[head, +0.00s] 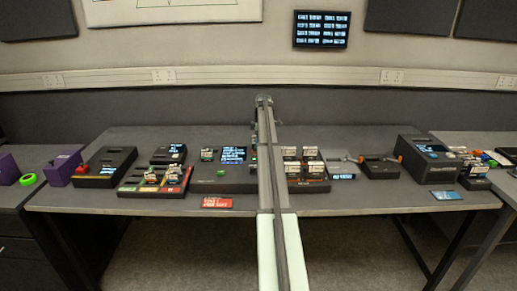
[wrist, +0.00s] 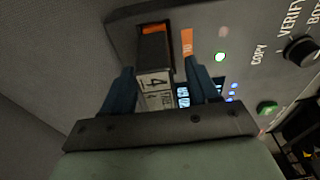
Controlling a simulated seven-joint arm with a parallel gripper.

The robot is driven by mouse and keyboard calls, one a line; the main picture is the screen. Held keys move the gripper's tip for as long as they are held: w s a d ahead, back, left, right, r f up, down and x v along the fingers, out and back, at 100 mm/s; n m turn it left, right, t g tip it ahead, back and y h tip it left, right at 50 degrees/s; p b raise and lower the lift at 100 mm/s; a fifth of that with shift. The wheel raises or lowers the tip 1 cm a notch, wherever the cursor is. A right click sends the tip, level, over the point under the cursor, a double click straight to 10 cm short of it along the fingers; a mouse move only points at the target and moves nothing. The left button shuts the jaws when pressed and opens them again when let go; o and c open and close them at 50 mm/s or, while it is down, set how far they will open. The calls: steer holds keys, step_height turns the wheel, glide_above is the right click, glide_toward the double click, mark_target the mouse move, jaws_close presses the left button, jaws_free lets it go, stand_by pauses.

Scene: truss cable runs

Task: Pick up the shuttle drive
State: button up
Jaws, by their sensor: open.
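In the wrist view, a black drive with an orange edge and a white numbered label (wrist: 154,78) stands in a dark grey panel with controls (wrist: 235,25). I take it to be the shuttle drive. My gripper (wrist: 158,68) is open, with one blue finger on each side of the drive. I cannot tell whether either finger touches it. The drive's lower part is hidden behind my gripper's bar. In the head view, my arm crosses the middle of the bench, and I cannot make out my gripper or this drive clearly.
The panel has a green button (wrist: 267,107), a black knob (wrist: 301,51) and small lights beside the right finger. In the head view, the bench (head: 330,204) holds several dark devices, a red card (head: 216,203) and a blue card (head: 446,195). Its front strip is mostly clear.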

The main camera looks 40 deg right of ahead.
steer(key=shift+f, duration=0.45)
steer(key=shift+c, duration=0.2)
jaws_close()
